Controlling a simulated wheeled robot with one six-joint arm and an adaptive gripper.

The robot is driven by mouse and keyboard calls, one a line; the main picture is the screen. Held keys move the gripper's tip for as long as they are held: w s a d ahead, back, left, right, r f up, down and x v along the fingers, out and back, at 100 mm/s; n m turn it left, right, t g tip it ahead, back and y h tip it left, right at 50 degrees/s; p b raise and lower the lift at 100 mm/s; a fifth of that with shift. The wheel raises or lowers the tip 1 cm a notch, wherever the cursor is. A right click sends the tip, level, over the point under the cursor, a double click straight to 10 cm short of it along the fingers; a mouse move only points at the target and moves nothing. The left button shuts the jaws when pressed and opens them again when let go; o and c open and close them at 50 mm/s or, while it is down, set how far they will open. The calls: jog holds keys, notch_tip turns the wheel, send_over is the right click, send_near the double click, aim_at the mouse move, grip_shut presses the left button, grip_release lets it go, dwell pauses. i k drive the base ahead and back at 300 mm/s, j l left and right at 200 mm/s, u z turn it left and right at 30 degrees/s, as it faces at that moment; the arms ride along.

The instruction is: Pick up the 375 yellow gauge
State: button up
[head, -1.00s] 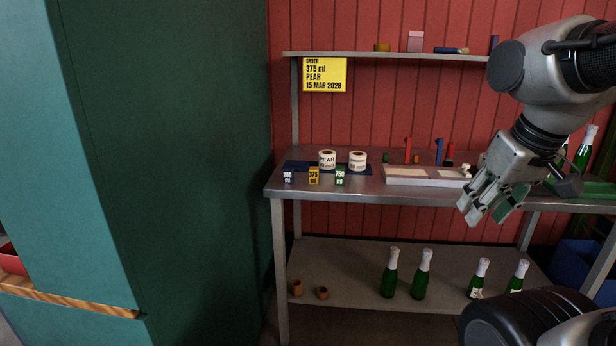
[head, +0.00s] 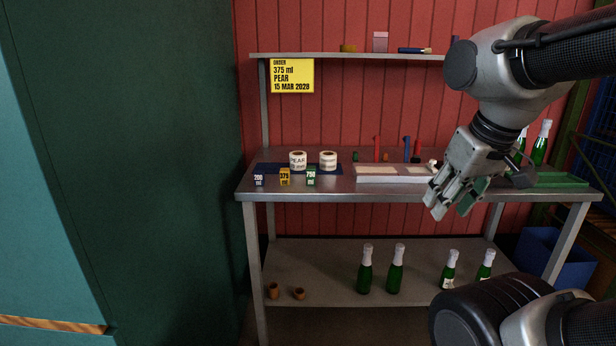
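The yellow 375 gauge (head: 285,177) is a small block standing near the front left of the metal table. A dark blue 200 gauge (head: 258,179) stands to its left and a green 750 gauge (head: 311,176) to its right, with small gaps between them. My gripper (head: 453,208) hangs at the right, in front of the table's front edge, well to the right of the gauges. Its fingers point down and left, are spread apart, and hold nothing that I can see.
Two label rolls (head: 328,160) stand on a dark blue mat behind the gauges. A white tray (head: 395,180) lies mid-table. A yellow order sign (head: 292,75) hangs from the upper shelf (head: 350,56). Green bottles (head: 397,270) stand on the lower shelf. A green cabinet (head: 130,150) fills the left.

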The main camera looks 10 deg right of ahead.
aim_at(285, 175)
jog(key=i+z, duration=0.15)
jog(key=i, duration=0.3)
jog(key=i+j+z, duration=0.15)
jog(key=i, duration=0.3)
jog(key=i+j+z, duration=0.15)
jog(key=i, duration=0.25)
